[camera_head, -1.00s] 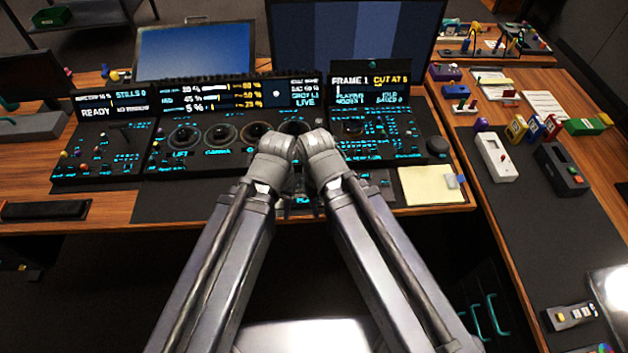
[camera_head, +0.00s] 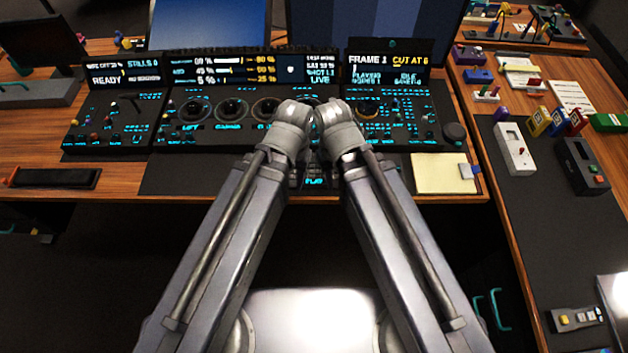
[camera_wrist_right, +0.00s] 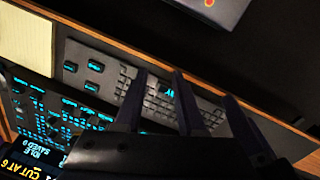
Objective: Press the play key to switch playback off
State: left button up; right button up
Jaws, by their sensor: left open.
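The play key (camera_head: 315,181) shows as a small cyan label at the console's front edge, between my two arms. In the right wrist view it is a cyan-lettered key (camera_wrist_right: 167,89), partly hidden by dark fingers. The right display (camera_head: 388,62) reads "FRAME 1", "CUT AT 6" and what looks like "PLAYING". My left gripper (camera_head: 297,180) is low near the front edge, just left of the label, mostly hidden by its arm, and open. My right gripper (camera_wrist_right: 159,76) has its fingers apart over the key area; contact cannot be told. More dark prongs stand beside it.
A row of trackballs (camera_head: 231,108) runs across the console behind the arms. A yellow note pad (camera_head: 440,173) lies to the right. A side desk holds a white device (camera_head: 514,149) and a black box (camera_head: 583,166). A black bar (camera_head: 53,178) lies at left.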

grip_shut()
dwell(1.4)
